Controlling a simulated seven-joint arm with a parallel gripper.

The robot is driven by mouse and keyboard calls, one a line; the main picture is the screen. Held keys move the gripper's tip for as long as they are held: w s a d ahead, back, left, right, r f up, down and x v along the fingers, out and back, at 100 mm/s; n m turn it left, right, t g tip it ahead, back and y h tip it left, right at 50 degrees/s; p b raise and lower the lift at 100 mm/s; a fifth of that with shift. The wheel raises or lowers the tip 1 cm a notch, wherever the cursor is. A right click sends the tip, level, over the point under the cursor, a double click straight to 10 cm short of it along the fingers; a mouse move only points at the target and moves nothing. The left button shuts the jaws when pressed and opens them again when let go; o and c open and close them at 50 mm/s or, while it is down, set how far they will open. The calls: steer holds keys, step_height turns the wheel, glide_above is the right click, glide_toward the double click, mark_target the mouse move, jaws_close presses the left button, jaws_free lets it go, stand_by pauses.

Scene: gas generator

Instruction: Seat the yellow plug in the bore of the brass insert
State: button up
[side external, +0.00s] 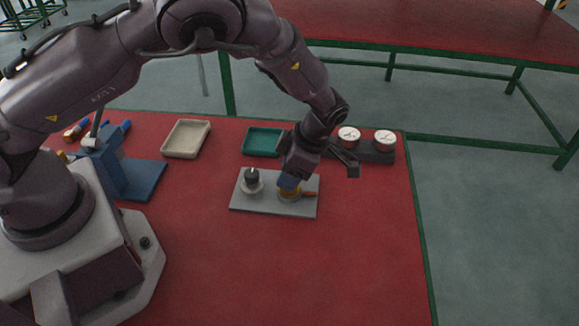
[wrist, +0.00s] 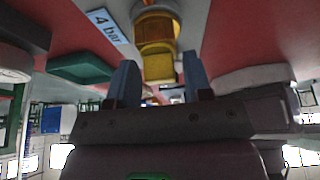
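My gripper (side external: 288,181) is low over the right part of a grey plate (side external: 263,208), its blue fingers pointing down. In the wrist view, the two blue fingers of my gripper (wrist: 160,78) stand apart. A yellow block-like part (wrist: 158,66) shows in the gap, with space on either side. A larger rounded yellow part (wrist: 155,25) adjoins it. In the side view, a yellow-brass part (side external: 289,195) shows just under the fingers, partly covered. I cannot tell which yellow surface is the plug and which is the insert. The bore is hidden.
A black knob (side external: 252,175) on a pale base stands left on the plate. An orange handle (side external: 309,194) sticks out to the right. Behind are a green tray (side external: 263,141), a beige tray (side external: 186,139) and two white gauges (side external: 384,139). The red table in front is clear.

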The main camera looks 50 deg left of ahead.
steer(key=shift+o, duration=1.1)
steer(key=v, duration=1.3)
